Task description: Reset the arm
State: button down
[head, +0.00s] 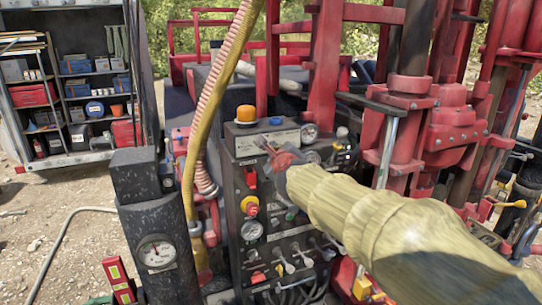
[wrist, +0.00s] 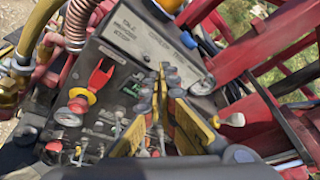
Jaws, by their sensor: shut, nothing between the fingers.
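My arm (head: 400,225), in a pale yellow sleeve, reaches in from the lower right of the head view. My gripper (head: 268,146) is in front of the upper part of a dark control panel (head: 241,185). In the wrist view my gripper (wrist: 167,72) is shut and empty, its yellow-and-grey fingers meeting at the tips. The panel's red lever (wrist: 100,75) and a gauge (wrist: 68,117) are left of the fingers, apart from them. Whether the fingertips touch the panel, I cannot tell. My sleeve hides part of the panel's right side in the head view.
An orange beacon (head: 246,113) stands on the panel. A yellow hose (head: 225,70) hangs in front, left of my gripper. A dark post with a gauge (head: 156,251) stands lower left. Red machinery (head: 450,125) crowds the right. Shelves (head: 96,90) stand far left beyond open gravel.

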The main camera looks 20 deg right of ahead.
jog(key=shift+s+a+r, duration=0.1)
jog(key=shift+s+r, duration=0.1)
jog(key=shift+s, duration=0.05)
jog(key=shift+w, duration=0.1)
dwell(0.3)
